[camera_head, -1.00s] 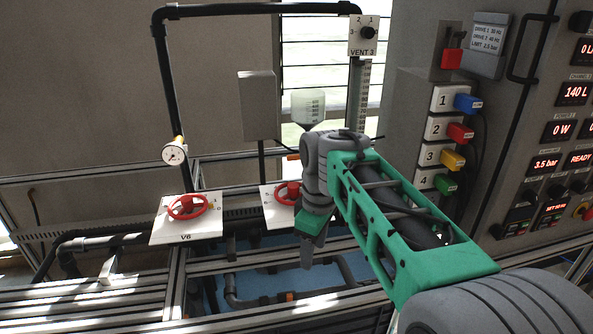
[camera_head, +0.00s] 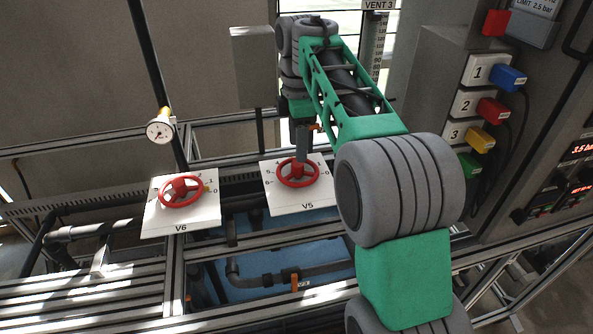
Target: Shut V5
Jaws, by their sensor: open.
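The V5 valve is a red handwheel (camera_head: 298,173) on a white plate (camera_head: 300,200) with a numbered scale, label V5 at its front edge. My gripper (camera_head: 302,158) points down at the wheel, its grey fingers over the far part of the rim and hub. Whether the fingers touch the wheel cannot be told from this angle. The gap between the fingers does not show clearly. The pointer of V5 cannot be made out.
A second red handwheel, V6 (camera_head: 181,190), sits on its own plate to the left. A pressure gauge (camera_head: 160,131) stands behind it. A grey box (camera_head: 254,66) is behind V5. Numbered coloured plugs (camera_head: 490,110) are on the panel at right.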

